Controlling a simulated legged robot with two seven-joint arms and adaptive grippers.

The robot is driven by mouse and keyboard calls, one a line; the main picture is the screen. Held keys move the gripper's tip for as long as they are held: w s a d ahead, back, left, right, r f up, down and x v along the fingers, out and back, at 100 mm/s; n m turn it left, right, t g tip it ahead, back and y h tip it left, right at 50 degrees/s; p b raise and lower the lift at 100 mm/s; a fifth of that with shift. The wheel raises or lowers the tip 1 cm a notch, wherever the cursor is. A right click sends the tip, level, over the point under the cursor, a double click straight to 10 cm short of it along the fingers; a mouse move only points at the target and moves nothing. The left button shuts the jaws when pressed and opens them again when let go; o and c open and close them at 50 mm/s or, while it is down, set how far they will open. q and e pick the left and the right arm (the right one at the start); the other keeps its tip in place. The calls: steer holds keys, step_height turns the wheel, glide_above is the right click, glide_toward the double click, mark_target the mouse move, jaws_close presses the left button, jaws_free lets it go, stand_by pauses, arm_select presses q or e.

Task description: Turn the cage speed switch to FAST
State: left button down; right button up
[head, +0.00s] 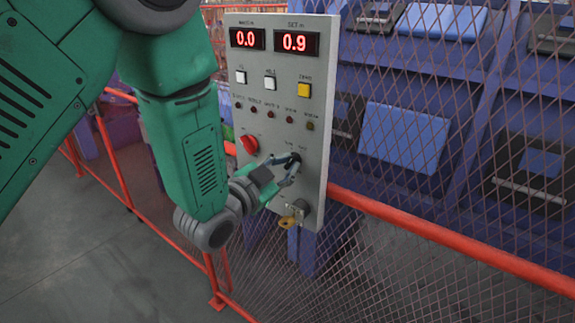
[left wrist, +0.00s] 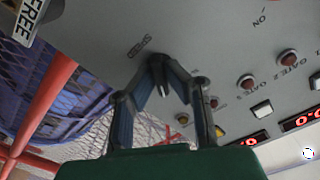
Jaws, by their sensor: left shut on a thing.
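The grey control panel (head: 284,110) stands upright on the fence. The cage speed switch (head: 296,157) is a small dark knob low on the panel's right side. My left gripper (head: 288,172) is at this knob, its fingers closed in on it. In the left wrist view the two fingers (left wrist: 163,80) converge near a label that seems to read SPEED (left wrist: 139,46). The knob is mostly hidden between the fingertips, and its pointer position cannot be read. My right gripper is not in view.
A red knob (head: 249,144) sits left of the switch. A key with a yellow tag (head: 287,222) hangs below it. The displays read 0.0 (head: 247,39) and 0.9 (head: 296,43). An orange rail (head: 450,238) and mesh fence (head: 460,120) run beside the panel.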

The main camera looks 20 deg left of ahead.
arm_select(q)
steer(key=c, duration=1.6)
jaws_free()
steer(key=shift+f, duration=0.2)
steer(key=shift+r, duration=0.1)
steer(key=shift+s, duration=0.35)
steer(key=v, duration=1.1)
steer(key=shift+s+a, duration=0.1)
